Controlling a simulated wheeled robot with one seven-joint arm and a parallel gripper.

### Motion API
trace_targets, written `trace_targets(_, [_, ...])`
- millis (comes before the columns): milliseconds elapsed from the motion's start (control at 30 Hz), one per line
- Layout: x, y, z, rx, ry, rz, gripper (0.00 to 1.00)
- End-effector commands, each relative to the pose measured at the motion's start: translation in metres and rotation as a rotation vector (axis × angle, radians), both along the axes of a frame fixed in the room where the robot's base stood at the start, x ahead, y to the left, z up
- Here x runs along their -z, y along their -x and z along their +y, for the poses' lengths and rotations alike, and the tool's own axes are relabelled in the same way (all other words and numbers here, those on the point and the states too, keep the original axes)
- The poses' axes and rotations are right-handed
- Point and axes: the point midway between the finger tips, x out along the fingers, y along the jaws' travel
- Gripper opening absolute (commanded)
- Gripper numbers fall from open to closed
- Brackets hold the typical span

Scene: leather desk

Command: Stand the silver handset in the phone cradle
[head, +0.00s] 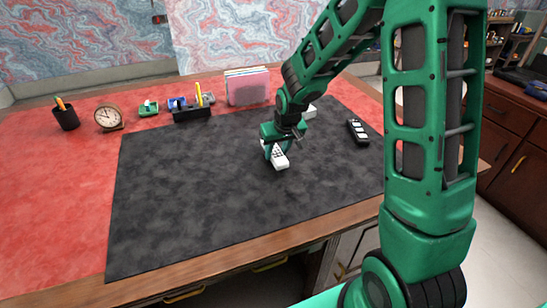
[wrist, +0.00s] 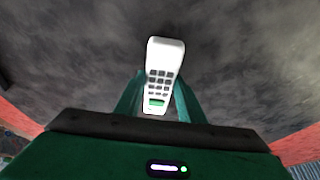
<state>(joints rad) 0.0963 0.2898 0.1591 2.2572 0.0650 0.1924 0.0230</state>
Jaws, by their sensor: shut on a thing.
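The silver handset (head: 278,157), pale with a dark keypad, is between the fingers of my gripper (head: 271,148) over the dark desk mat. In the wrist view the handset (wrist: 164,62) shows its keys and a small green screen, with a green finger on each side. My gripper (wrist: 160,95) is shut on it. The handset looks tilted in the head view; I cannot tell its exact height above the mat. A small white object (head: 309,112), partly hidden behind my arm, may be the phone cradle; its shape is unclear.
A black strip with pale squares (head: 357,131) lies on the mat's right side. Along the back stand a pen cup (head: 66,115), clock (head: 108,117), green item (head: 148,108), black organizer (head: 191,112) and pink file holder (head: 247,87). The mat's left and front (head: 190,210) are clear.

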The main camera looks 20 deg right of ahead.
Motion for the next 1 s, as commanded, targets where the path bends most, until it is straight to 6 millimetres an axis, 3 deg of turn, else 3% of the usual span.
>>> trace_targets(167, [0.02,0.0,0.0,0.001,0.001,0.0,0.09])
trace_targets(533, [0.023,0.0,0.001,0.0,0.0,-0.001,0.09])
trace_targets(567, [0.024,0.0,0.001,0.0,0.0,-0.001,0.4])
trace_targets(633, [0.023,0.0,0.001,0.0,0.0,-0.001,0.54])
trace_targets(1000, [0.02,0.0,0.001,-0.001,0.0,-0.002,0.54])
